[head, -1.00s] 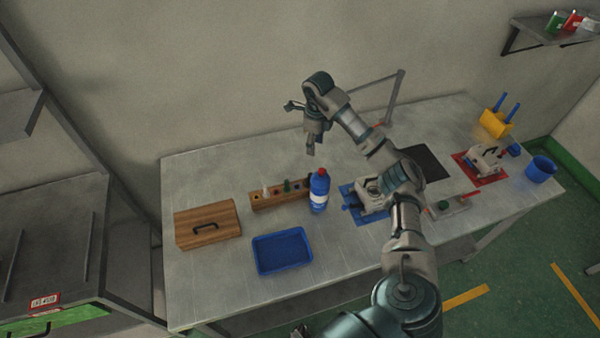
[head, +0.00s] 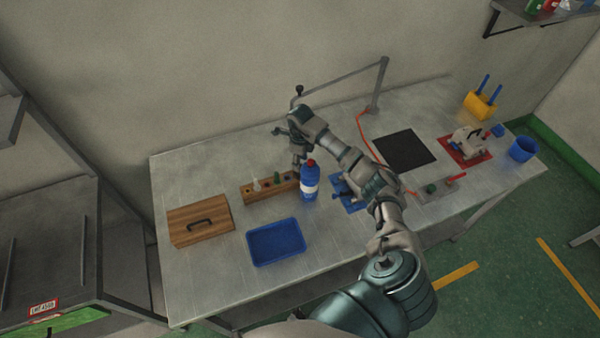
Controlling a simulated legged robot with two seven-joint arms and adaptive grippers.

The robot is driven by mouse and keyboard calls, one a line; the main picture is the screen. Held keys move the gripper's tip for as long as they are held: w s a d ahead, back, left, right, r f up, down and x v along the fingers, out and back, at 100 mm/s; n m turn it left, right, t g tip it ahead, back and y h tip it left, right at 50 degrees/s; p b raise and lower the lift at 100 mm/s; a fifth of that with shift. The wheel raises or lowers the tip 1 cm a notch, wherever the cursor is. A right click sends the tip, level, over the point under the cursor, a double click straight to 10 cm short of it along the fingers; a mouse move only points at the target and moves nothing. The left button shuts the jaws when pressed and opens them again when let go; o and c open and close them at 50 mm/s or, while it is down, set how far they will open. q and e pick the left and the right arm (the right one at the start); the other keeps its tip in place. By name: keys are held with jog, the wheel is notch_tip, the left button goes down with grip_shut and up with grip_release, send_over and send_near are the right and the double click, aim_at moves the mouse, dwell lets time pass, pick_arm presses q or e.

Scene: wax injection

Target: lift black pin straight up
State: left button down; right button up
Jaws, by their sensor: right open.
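A wooden pin rack (head: 262,194) stands on the table left of the blue bottle. A white pin (head: 256,184) and a green pin (head: 277,177) stand upright in it. I cannot make out a black pin; the rack's right end is partly covered by my right gripper. My right gripper (head: 288,150) is open and empty, with one finger pointing down just above and behind the rack's right end. I cannot tell whether it touches anything. My left gripper is not in view.
A blue bottle with a red cap (head: 309,182) stands close beside the rack's right end. A blue tray (head: 276,243) lies in front, and a wooden box (head: 199,221) stands at the left. A blue fixture (head: 345,193) is partly behind my right arm.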

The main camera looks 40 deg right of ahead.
notch_tip(320, 180, down, 3)
jog(key=shift+a+f, duration=0.1)
jog(key=shift+f, duration=0.1)
grip_shut()
jog(key=shift+r, duration=0.1)
